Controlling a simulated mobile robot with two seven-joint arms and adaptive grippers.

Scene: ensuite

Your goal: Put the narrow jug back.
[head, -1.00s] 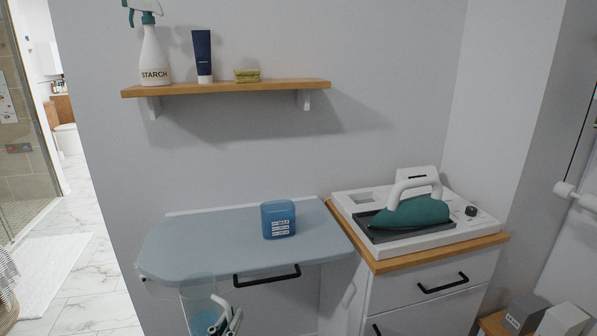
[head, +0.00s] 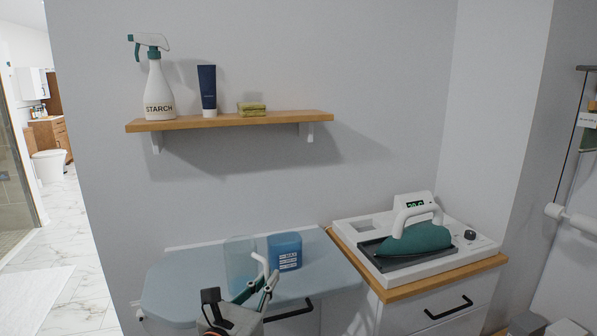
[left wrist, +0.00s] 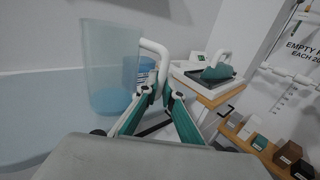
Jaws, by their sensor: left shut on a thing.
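The narrow jug (head: 238,258) is clear, with a white handle and a little blue liquid at the bottom. It is upright at the pale blue worktop (head: 185,283), left of a blue labelled box (head: 285,251). I cannot tell whether its base touches the top. My left gripper (head: 268,283) is shut on the jug's handle, on its right side. In the left wrist view the jug (left wrist: 108,65) stands left of the fingers (left wrist: 160,95), with the blue box partly hidden behind its handle. My right gripper is not in view.
The shelf's right end is bare. A teal iron (head: 415,238) sits on its white station on the cabinet at right.

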